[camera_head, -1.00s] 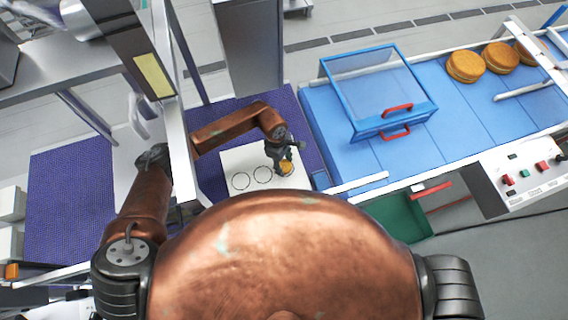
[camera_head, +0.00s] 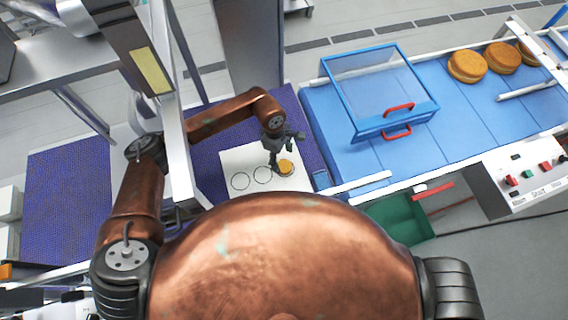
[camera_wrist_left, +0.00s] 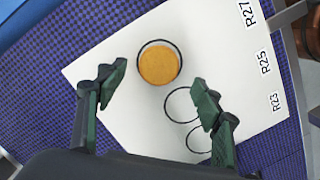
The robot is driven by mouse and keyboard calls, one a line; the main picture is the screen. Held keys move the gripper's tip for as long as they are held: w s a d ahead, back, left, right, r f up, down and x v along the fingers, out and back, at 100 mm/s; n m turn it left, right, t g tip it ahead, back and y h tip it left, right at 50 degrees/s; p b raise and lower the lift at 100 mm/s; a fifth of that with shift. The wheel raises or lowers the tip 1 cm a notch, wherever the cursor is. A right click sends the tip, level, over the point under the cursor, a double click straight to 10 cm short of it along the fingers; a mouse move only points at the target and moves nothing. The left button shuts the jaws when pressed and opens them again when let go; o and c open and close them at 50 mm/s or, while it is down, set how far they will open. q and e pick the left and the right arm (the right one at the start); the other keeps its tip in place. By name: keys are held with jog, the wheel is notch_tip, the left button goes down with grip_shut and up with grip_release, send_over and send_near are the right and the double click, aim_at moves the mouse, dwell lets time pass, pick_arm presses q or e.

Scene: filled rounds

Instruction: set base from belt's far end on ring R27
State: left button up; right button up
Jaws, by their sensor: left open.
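The base is a round golden-brown disc (camera_head: 286,167) lying flat on the white card (camera_head: 238,160). In the left wrist view the base (camera_wrist_left: 160,65) lies on the end ring (camera_wrist_left: 158,42), in line with the printed label R27 (camera_wrist_left: 256,14). A strip of that ring shows past its upper edge; its lower edge covers the line. My left gripper (camera_head: 273,166) is open and empty, just above the card beside the base. In the wrist view its fingers (camera_wrist_left: 160,95) are wide apart, with the base beyond them. My right gripper is not in view.
Two empty rings (camera_wrist_left: 183,105) lie beside the base, near labels R25 and R23. The blue belt (camera_head: 440,110) carries several golden rounds (camera_head: 467,66) at its far end. A clear blue-framed cover (camera_head: 375,90) with red handles stands on the belt. A green bin (camera_head: 400,218) is below.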

aim_at(280, 163)
pick_arm(q)
notch_tip(280, 163, up, 7)
jog(key=b, duration=0.1)
jog(key=shift+w+a+b, duration=0.25)
jog(key=shift+a+b, duration=0.1)
jog(key=shift+a, duration=0.1)
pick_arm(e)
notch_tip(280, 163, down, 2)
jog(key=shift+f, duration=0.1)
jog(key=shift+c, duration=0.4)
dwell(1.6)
